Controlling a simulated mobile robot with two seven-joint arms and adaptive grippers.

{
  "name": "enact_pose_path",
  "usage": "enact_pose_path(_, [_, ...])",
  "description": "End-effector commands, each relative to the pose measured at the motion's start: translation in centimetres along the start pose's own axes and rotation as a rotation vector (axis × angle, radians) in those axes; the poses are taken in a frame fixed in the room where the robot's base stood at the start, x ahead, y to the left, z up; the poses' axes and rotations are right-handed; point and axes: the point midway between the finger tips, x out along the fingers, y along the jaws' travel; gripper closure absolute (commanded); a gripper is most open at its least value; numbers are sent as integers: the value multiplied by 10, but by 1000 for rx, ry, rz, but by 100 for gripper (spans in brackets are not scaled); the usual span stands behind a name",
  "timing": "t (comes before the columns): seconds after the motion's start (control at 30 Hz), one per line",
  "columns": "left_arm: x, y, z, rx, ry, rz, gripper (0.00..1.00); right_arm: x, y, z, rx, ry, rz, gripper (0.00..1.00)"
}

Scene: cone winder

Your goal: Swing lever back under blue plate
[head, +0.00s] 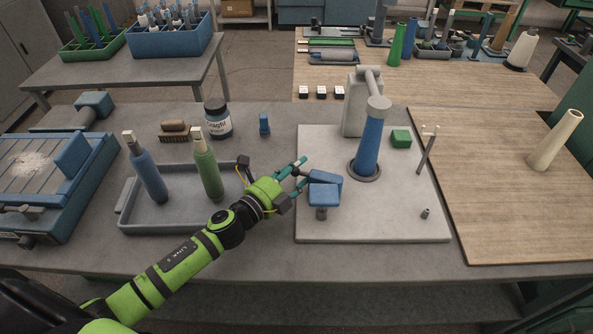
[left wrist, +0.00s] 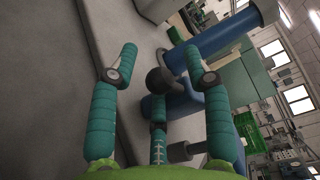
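A blue plate (head: 325,190) stands on a short grey post at the left front of the pale base plate. The lever shows in the left wrist view as a dark ball knob (left wrist: 163,80) in front of blue parts; where its arm joins is partly hidden. My left gripper (head: 300,173) is just left of the blue plate. Its teal fingers (left wrist: 160,75) are spread apart, with the knob between them in the picture and no clear contact. A blue cone (head: 369,145) stands tilted behind the plate, under a grey arm. My right gripper is not in view.
A grey tray (head: 175,222) with a blue and a green cone stands left of the base plate, under my left arm. A green block (head: 401,138) and a thin metal stand (head: 427,152) are on the base plate's right. Its front right is mostly clear.

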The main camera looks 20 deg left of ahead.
Motion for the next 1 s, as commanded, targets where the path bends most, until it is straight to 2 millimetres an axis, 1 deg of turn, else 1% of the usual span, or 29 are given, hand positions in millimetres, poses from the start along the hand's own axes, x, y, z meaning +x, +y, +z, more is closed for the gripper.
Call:
enact_pose_path(0.23, [-2,0,0,0,-1,0,51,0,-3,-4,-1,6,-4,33])
enact_pose_path(0.37, [-13,1,0,-1,-1,2,51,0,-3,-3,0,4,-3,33])
enact_pose_path(0.47, [-30,1,0,-1,0,3,51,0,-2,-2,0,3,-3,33])
enact_pose_path(0.6, [-58,2,-1,-3,0,4,51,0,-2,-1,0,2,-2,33])
enact_pose_path(0.8, [-93,1,0,-2,-1,3,51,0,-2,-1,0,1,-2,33])
enact_pose_path(0.9, [-106,1,0,-2,-1,2,51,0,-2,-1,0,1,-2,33])
enact_pose_path(1.0, [-114,0,0,-1,0,1,51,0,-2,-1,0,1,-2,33])
